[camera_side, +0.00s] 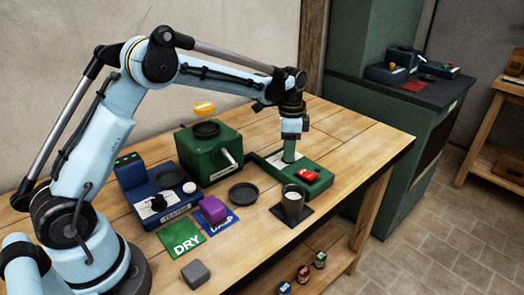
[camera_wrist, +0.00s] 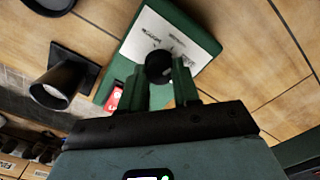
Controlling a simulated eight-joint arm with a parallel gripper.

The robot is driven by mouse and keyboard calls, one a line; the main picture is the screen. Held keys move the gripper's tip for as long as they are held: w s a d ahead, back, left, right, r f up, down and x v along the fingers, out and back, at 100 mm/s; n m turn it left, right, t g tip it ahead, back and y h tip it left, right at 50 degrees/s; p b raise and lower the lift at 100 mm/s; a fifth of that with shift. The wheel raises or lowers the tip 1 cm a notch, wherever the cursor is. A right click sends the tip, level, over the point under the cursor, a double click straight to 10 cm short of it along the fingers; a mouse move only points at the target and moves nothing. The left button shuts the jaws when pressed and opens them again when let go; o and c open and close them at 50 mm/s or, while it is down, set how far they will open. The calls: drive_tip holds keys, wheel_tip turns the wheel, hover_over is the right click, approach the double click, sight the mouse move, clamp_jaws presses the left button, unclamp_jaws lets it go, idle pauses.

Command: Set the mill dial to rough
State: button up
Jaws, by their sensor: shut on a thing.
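The mill dial is a round black knob (camera_wrist: 158,66) on a white label plate of the green control box (camera_wrist: 205,38), which also shows in the side view (camera_side: 322,188). My gripper (camera_side: 289,157) points down at the box's plate. In the wrist view my gripper (camera_wrist: 159,84) has its two green fingers on either side of the knob, shut on it. The label's printing is too small to read, and I cannot tell which setting the knob points to. In the side view the fingers hide the knob.
A red rocker switch (camera_side: 307,177) sits on the same box. A dark cup (camera_side: 292,203) stands close in front. The green mill body (camera_side: 208,160) is to the left, with an orange object (camera_side: 204,108) above it. A black dish (camera_side: 243,194) and purple block (camera_side: 213,209) lie nearby.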

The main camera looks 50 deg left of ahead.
drive_tip(key=n, duration=0.6)
drive_tip(key=shift+n, duration=0.3)
drive_tip(key=n, duration=0.6)
drive_tip(key=shift+r+n, duration=0.1)
drive_tip(key=shift+n, duration=0.5)
drive_tip(key=o, duration=1.1)
drive_tip(key=shift+c, duration=0.2)
wheel_tip(320, 180, up, 12)
